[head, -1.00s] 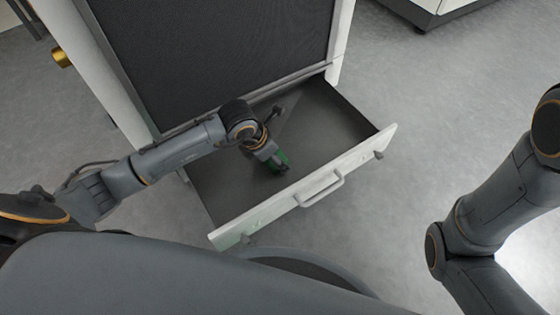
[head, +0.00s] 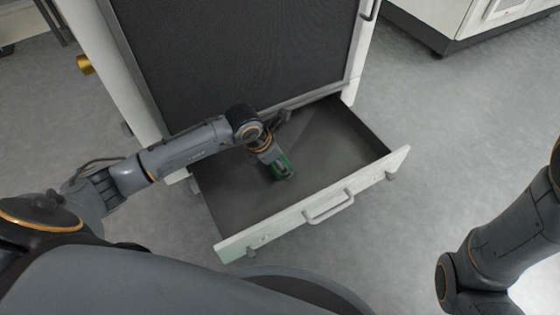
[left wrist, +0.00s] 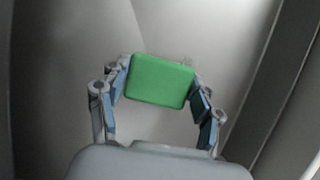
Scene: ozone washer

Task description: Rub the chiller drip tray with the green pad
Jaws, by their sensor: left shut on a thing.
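The drip tray (head: 235,208) is a dark, shallow drawer with a white front (head: 365,183) and a bar handle, pulled out at the base of the chiller (head: 230,55). My left gripper (head: 281,170) reaches into it and is shut on the green pad (left wrist: 161,81). In the left wrist view the pad sits squarely between the two fingers (left wrist: 152,100). In the head view the pad (head: 287,161) is low over the tray floor, partly hidden by the gripper. I cannot tell whether it touches the floor. My right gripper is out of view; only my right arm shows.
The tray's side walls and white front enclose the left gripper. A white cabinet with a dark base (head: 450,25) stands at the back right. The grey floor (head: 450,115) right of the tray is clear. A brass-coloured knob (head: 86,65) sticks out left of the chiller.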

